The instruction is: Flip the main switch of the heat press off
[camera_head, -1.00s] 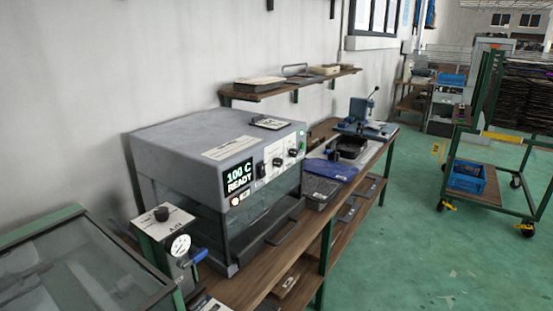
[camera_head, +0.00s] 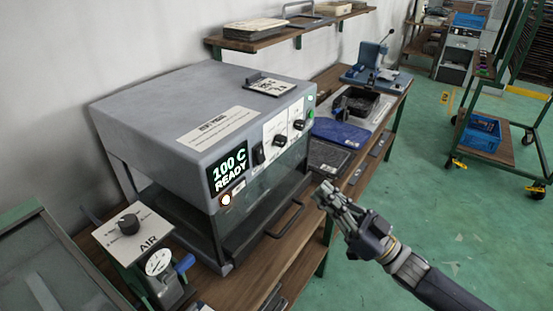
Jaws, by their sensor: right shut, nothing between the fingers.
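The heat press is a grey box (camera_head: 170,110) on the wooden bench, with a lit display (camera_head: 230,168) reading "100 C READY". Its front panel carries a dark rocker-like switch (camera_head: 258,154) beside the display, and two black knobs (camera_head: 280,140) on a white plate. A round lit button (camera_head: 226,200) sits under the display. I cannot read which way the switch is set. My right gripper (camera_head: 322,192) is shut and empty, in front of the press and to the right of its handle, apart from the panel. My left gripper is out of view.
An air unit (camera_head: 130,228) with a gauge and blue valve stands at front left. A dark handle (camera_head: 286,220) juts from the press front. A blue cloth (camera_head: 342,132) and a small blue machine (camera_head: 370,62) lie further along the bench.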

